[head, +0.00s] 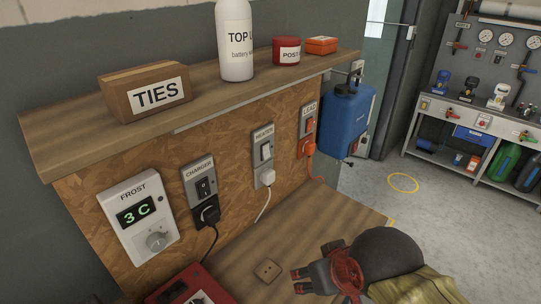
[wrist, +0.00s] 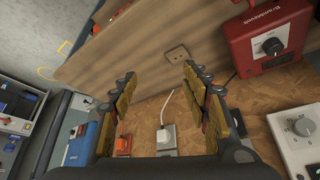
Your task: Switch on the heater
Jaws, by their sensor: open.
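The grey HEATER plate (head: 256,141) is fixed to the chipboard panel, between the CHARGER and LEAD plates. It carries a white rocker switch (head: 265,151), and a white plug (head: 267,177) with a white cord sits below it. I cannot tell which way the rocker is set. In the wrist view the white plug (wrist: 165,136) and its cord show beyond and between my fingers; the rocker is not clear there. My gripper (head: 298,281) is open and empty over the bench, in front of and below the plate, apart from it. Its fingers also show in the wrist view (wrist: 158,73).
A CHARGER switch (head: 205,187) with a black plug and a LEAD switch (head: 308,124) with an orange plug flank the heater. A FROST dial box (head: 140,217) is at left. The wooden shelf (head: 80,135) overhangs the panel. A red box (wrist: 268,40) stands on the bench.

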